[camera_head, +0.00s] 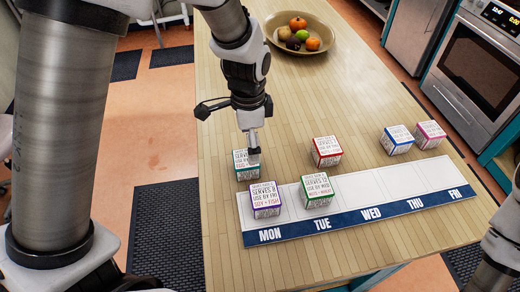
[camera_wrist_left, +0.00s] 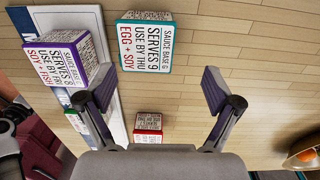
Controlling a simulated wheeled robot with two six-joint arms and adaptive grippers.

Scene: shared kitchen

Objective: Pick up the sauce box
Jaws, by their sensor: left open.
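Several sauce boxes with coloured edges stand on the wooden counter. The teal box (camera_head: 241,166), partly behind my left gripper (camera_head: 253,146), stands off the day mat. In the left wrist view the teal box (camera_wrist_left: 145,45) reads "Sauce base 6, serves 9, use by Thu, egg + soy". My left gripper (camera_wrist_left: 158,88) is open and empty, its fingers pointing toward that box. The purple box (camera_head: 265,200) is on MON and the green box (camera_head: 317,190) on TUE. A red box (camera_head: 327,151), a blue box (camera_head: 397,139) and a pink box (camera_head: 430,133) stand behind the mat.
The white and blue day mat (camera_head: 362,222) runs along the near counter from MON to FRI. The WED, THU and FRI spaces are bare. A fruit bowl (camera_head: 285,47) stands at the far end, with clear wood before it. An oven (camera_head: 472,70) is at right. My right arm shows bottom right.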

